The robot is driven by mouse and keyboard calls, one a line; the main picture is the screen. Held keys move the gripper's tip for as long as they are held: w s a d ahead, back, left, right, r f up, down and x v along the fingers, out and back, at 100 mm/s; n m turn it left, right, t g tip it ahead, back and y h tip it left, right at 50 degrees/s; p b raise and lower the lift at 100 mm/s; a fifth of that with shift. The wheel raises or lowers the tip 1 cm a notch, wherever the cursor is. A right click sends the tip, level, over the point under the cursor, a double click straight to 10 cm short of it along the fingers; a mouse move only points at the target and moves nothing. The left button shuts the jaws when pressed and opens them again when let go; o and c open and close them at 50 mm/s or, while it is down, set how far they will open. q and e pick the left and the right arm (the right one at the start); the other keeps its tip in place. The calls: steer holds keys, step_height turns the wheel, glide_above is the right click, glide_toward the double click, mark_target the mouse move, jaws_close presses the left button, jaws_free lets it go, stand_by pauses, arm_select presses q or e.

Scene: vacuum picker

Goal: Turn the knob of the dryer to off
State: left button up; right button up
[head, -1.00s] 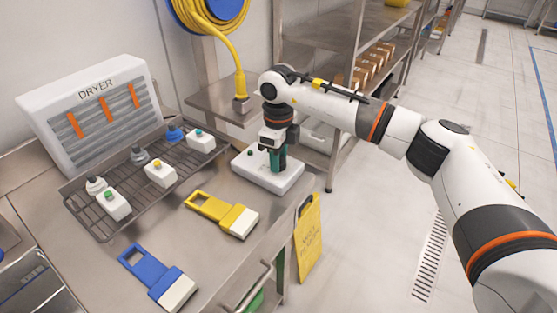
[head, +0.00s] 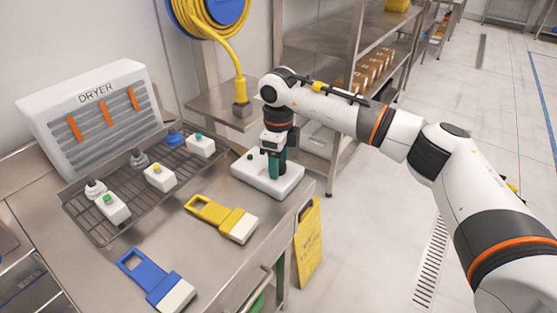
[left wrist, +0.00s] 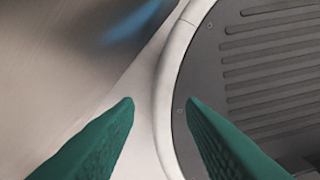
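The white dryer (head: 98,112), with a grey slatted front and orange strips, stands at the back left of the counter. A flat white control box (head: 255,180) with a small green spot lies at the counter's right end. My right gripper (head: 276,172) points down at this box, its teal fingers close together at its top. No knob shows; the gripper may be hiding it, and I cannot tell what is between the fingers. My left gripper (left wrist: 158,102) is outside the head view. In the left wrist view its green fingers are apart, with nothing held between them.
A wire rack (head: 125,185) holds several small white boxes and suction cups. A yellow tool (head: 222,217) and a blue tool (head: 156,278) lie on the counter. A yellow hose (head: 238,70) hangs behind. The left wrist view shows a round grey ribbed surface (left wrist: 260,70).

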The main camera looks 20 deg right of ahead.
step_height(320, 180, up, 12)
steer(key=b, duration=0.1)
stand_by(0.5)
steer(key=shift+f, duration=0.1)
